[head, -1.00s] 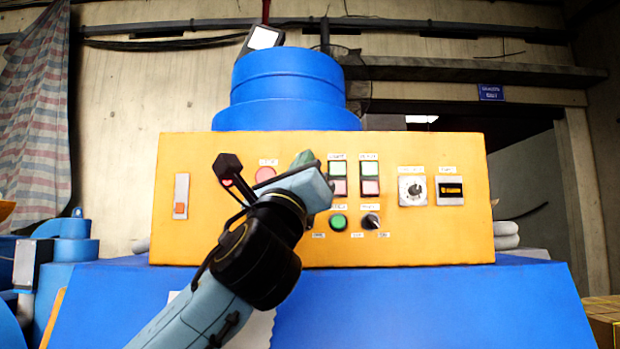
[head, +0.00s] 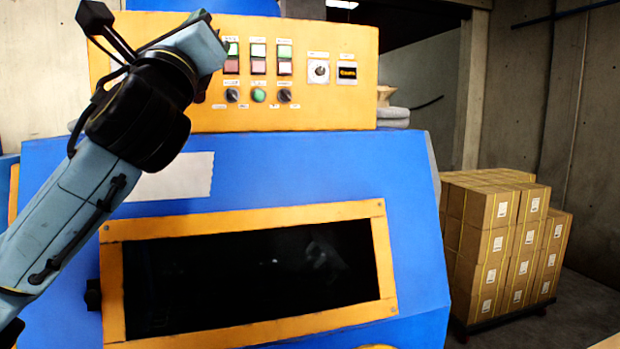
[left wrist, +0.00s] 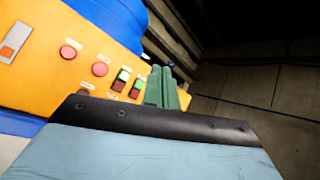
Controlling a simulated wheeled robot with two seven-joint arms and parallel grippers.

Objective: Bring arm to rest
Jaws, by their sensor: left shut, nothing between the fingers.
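My left arm comes in from the left in the head view and is raised in front of the machine's control panel (head: 330,105). My left gripper (head: 207,20) is at the panel's upper left, hiding some of the controls there. In the left wrist view the green fingers of the left gripper (left wrist: 168,88) are together with nothing held between them. The yellow panel (left wrist: 60,75) lies beyond them with red buttons and a rocker switch. I cannot tell the exact gap between fingers and panel. My right gripper is not in view.
The blue drum blaster (head: 410,190) fills the middle, with a dark window in a yellow frame (head: 383,250). The floor right of the cartons is clear.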

